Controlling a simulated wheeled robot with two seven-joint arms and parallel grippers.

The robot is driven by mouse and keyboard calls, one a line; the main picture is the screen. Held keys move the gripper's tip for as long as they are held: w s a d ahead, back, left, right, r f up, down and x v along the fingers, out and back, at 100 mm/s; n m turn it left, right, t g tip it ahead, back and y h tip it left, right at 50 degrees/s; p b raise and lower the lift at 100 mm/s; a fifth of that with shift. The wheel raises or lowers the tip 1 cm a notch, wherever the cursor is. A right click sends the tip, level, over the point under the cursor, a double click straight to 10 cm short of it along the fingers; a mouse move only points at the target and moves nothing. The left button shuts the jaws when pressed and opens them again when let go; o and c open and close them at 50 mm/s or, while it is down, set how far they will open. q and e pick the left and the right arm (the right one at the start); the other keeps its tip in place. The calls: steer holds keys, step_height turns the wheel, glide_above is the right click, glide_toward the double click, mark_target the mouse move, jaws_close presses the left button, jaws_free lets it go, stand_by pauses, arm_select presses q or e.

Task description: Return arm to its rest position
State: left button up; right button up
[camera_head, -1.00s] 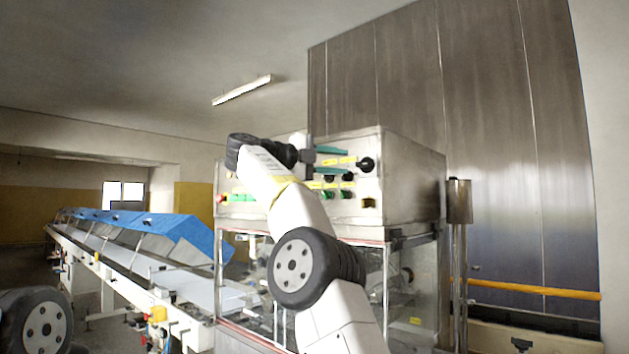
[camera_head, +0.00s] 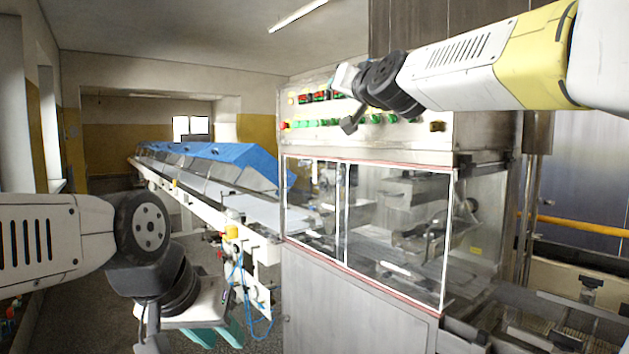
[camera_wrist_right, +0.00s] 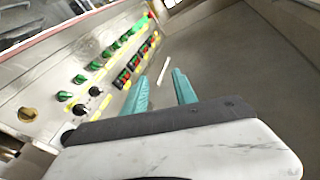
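My right arm (camera_head: 470,65) reaches in from the upper right, white and yellow, in front of the machine's control panel (camera_head: 462,128). Its gripper is mostly hidden behind the black wrist in the head view. In the right wrist view my right gripper (camera_wrist_right: 160,82) has two teal fingers apart with nothing between them, beside the panel (camera_wrist_right: 40,82) with its green and black knobs. My left arm (camera_head: 50,240) comes in from the left. My left gripper (camera_head: 216,334) points down at the bottom, its teal fingers apart and no object visible between them.
The machine's glazed enclosure (camera_head: 310,218) stands in the middle. A conveyor with blue covers (camera_head: 235,158) runs back to the left. A yellow rail (camera_head: 572,226) and a metal conveyor frame (camera_head: 560,312) are at the right. Floor shows at the lower left.

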steer(key=s+d+f+g+h, duration=0.1)
steer(key=s+f+g, duration=0.3)
steer(key=s+f, duration=0.5)
steer(key=s+d+f+n+g+h, duration=0.1)
steer(key=s+d+f+g, duration=0.3)
steer(key=f, duration=1.3)
steer(key=s+d+f+g, duration=0.3)
steer(key=s+f+g, duration=0.1)
steer(key=s+f, duration=0.9)
steer(key=shift+s+f+n+g+h, duration=0.3)
steer(key=shift+s+f+g+h, duration=0.05)
steer(key=shift+g+h, duration=0.05)
